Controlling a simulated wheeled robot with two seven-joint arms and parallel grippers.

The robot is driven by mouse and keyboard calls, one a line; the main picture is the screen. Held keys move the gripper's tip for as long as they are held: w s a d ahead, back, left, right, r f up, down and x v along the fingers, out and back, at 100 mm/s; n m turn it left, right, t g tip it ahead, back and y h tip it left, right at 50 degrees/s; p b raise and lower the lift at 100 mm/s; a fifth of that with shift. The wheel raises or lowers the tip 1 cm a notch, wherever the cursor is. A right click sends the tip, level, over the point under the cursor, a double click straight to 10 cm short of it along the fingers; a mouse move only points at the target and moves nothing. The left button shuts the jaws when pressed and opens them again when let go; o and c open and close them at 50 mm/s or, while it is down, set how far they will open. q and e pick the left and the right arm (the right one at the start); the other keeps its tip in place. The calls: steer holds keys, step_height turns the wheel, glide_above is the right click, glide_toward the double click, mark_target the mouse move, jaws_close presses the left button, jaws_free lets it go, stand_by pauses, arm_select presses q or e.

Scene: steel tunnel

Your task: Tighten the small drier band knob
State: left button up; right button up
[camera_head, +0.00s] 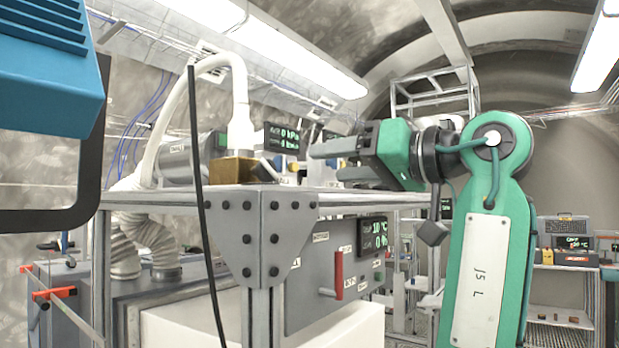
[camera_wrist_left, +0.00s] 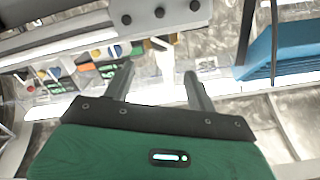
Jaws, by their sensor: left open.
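My left gripper (camera_head: 328,160) is open and empty, reaching over the steel frame's top with its fingers pointing left. Its two fingers also show apart in the left wrist view (camera_wrist_left: 158,74), with nothing between their tips. Small coloured knobs sit on the equipment behind the frame's edge, among them a blue knob (camera_head: 293,164) and a yellow knob (camera_head: 281,163). I cannot tell which one is the small drier band knob. My right gripper is not in view.
A steel frame corner plate (camera_head: 262,235) stands in front, with a black cable (camera_head: 203,210) hanging before it. A red handle (camera_head: 339,274) projects below the frame top. A blue housing (camera_head: 50,70) fills the upper left.

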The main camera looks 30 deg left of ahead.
arm_select(q)
steer(key=shift+s+d, duration=0.1)
steer(key=shift+d, duration=1.15)
